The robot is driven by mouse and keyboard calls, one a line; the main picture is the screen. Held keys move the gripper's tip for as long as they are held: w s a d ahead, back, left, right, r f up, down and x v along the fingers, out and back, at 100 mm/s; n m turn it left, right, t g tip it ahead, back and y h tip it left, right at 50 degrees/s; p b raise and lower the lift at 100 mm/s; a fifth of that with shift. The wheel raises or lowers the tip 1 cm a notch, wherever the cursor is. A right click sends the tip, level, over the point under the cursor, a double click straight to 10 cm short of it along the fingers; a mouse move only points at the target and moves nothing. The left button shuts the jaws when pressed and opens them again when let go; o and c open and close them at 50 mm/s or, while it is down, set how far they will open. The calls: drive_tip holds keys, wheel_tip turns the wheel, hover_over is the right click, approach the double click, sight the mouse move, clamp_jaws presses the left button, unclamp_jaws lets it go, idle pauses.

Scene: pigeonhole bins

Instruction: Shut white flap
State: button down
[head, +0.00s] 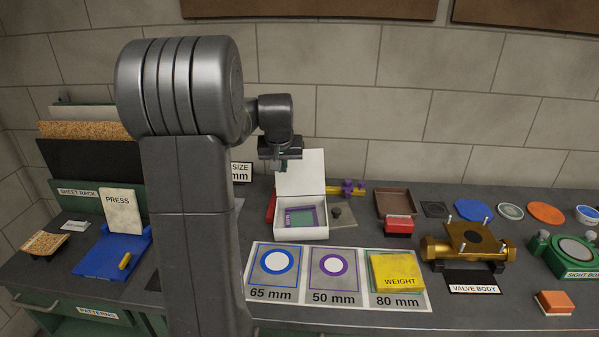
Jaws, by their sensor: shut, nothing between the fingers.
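A white box (300,233) sits on the dark bench behind the printed size sheet. Its white flap (303,170) stands raised and nearly upright at the back edge. Inside the open box lie a purple frame and a green area (301,217). My gripper (283,167) points down at the upper left part of the flap, overlapping it in the head view. It is shut and holds nothing. Whether its fingertips touch the flap cannot be told from this view.
A sheet (251,297) with several marked circles lies in front of the box, bearing a yellow weight (392,271). A brown tray (394,204), a red block (399,225) and a brass valve body (468,243) stand to the right. My arm hides some bench at left.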

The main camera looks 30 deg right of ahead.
wheel_tip(320, 180, up, 8)
drive_tip(key=p, duration=0.6)
idle(1.3)
wheel_tip(320, 180, down, 8)
drive_tip(key=b, duration=0.6)
